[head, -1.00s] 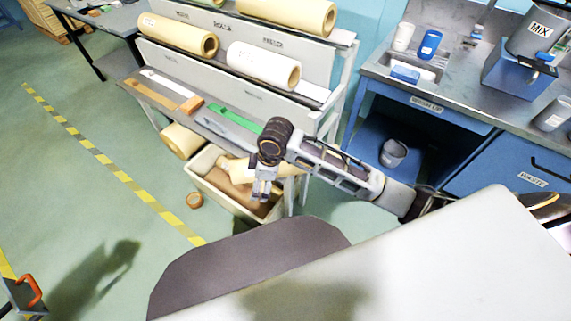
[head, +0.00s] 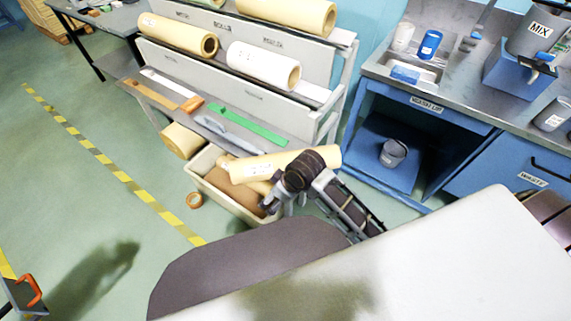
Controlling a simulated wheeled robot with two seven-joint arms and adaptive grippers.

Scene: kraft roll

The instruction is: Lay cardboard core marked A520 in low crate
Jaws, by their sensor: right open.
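The low crate (head: 222,204) is cream-walled and stands on the floor at the front of the roll rack. A pale yellow roll (head: 262,168) with small dark marks lies across its top, its right part reaching past the crate behind my arm. Another tan roll end and a brown surface (head: 230,188) show inside the crate. I cannot read A520 on any of them, so I cannot tell which is the core. My right gripper (head: 268,205) is open over the crate's right end, pointing down, with its wrist hiding part of the pale roll. My left gripper is out of view.
The rack (head: 250,98) holds several yellow rolls and a white roll (head: 263,63), with flat strips on its lower shelf. A blue workbench (head: 450,115) stands right.

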